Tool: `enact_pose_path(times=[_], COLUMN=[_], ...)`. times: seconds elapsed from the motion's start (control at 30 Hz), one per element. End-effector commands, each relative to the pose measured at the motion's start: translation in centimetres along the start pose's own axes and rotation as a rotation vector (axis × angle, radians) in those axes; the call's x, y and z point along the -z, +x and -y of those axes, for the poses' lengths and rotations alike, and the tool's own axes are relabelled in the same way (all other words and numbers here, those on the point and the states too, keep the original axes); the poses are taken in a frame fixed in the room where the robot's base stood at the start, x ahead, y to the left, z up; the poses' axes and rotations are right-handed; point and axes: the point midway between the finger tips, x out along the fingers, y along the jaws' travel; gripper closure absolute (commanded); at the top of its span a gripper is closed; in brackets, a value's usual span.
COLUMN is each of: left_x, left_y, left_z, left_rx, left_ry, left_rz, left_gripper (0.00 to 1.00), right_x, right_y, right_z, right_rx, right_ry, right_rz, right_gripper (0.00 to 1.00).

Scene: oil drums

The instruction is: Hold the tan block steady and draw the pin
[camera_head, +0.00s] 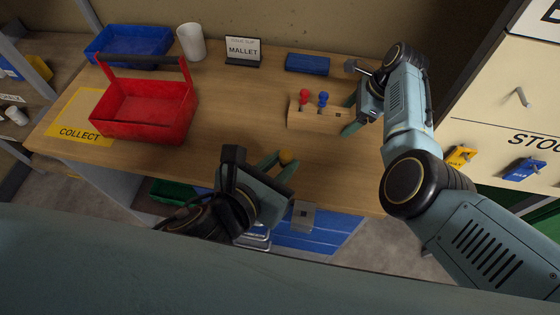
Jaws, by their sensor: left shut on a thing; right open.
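The tan block (316,119) lies on the wooden table, right of centre. A red-headed pin (304,95) and a blue-headed pin (323,98) stand up from its top. My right gripper (350,115) is open at the block's right end; its arm partly hides that end, and I cannot tell whether the fingers touch it. My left gripper (277,165) is near the table's front edge, apart from the block. It is shut on a small round orange thing (286,157), most of which the fingers hide.
A red tote (146,116) stands at left beside the yellow COLLECT mat (62,128). Behind are a blue tray (128,42), a white cup (191,42), a MALLET sign (242,50) and a blue box (307,63). The table between tote and block is clear.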

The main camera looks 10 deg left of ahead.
Motion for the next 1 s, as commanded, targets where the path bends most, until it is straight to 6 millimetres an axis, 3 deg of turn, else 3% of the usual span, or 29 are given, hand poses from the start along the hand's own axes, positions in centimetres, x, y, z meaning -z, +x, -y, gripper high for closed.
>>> enact_pose_path(times=[0.17,0.53,0.73,1.0], left_x=[0.0,0.0,0.0,0.0], left_y=[0.0,0.0,0.0,0.0], left_z=[0.0,0.0,0.0,0.0], left_rx=[0.0,0.0,0.0,0.0], left_ry=[0.0,0.0,0.0,0.0], left_rz=[0.001,0.001,0.001,0.001], left_gripper=[1.0,1.0,1.0,1.0], right_x=[0.0,0.0,0.0,0.0], right_y=[-2.4,-9.9,-11.5,-11.7], right_z=[0.1,0.1,0.0,0.0], right_rx=[0.005,0.004,0.001,0.0], right_ry=[0.0,0.0,0.0,0.0], right_rz=[0.0,0.0,0.0,0.0], right_gripper=[0.22,0.22,0.22,0.22])
